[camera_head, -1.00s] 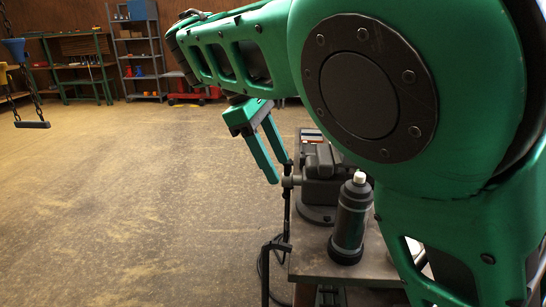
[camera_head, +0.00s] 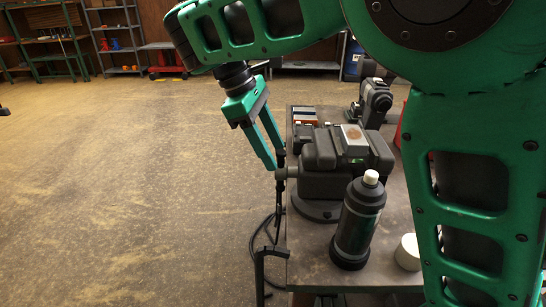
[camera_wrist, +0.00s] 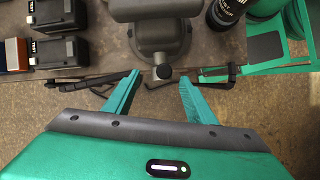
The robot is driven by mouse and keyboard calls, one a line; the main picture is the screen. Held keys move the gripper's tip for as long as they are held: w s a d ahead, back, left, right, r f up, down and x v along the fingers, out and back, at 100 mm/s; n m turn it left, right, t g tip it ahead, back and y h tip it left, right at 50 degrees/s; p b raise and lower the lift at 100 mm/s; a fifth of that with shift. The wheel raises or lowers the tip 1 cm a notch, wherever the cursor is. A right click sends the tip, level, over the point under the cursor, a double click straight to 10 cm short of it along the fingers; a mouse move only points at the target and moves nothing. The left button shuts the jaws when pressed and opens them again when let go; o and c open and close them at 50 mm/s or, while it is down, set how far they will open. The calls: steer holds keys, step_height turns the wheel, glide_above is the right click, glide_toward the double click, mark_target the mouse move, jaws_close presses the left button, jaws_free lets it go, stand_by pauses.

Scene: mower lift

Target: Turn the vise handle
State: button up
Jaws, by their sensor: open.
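The grey vise (camera_head: 335,180) stands on the bench near its left edge; its body shows at the top of the wrist view (camera_wrist: 150,12). Its screw end (camera_wrist: 162,72) points toward my gripper. A thin dark bar, apparently the vise handle (camera_head: 279,205), hangs by the screw end in the head view. My gripper (camera_head: 273,158) is open and empty, just left of the vise. In the wrist view my gripper's fingers (camera_wrist: 161,82) lie on either side of the screw end, apparently short of it. Dark bar pieces show beside both fingertips; whether they touch is unclear.
A dark bottle with a white cap (camera_head: 358,225) stands in front of the vise. A white roll (camera_head: 408,252) is beside it. Battery packs (camera_wrist: 60,47) lie beyond the vise, and a grinder-like machine (camera_head: 374,100) is behind. The floor to the left is clear.

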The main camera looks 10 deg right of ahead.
mark_target(281, 165)
steer(key=shift+x, duration=2.7)
steer(key=c, duration=1)
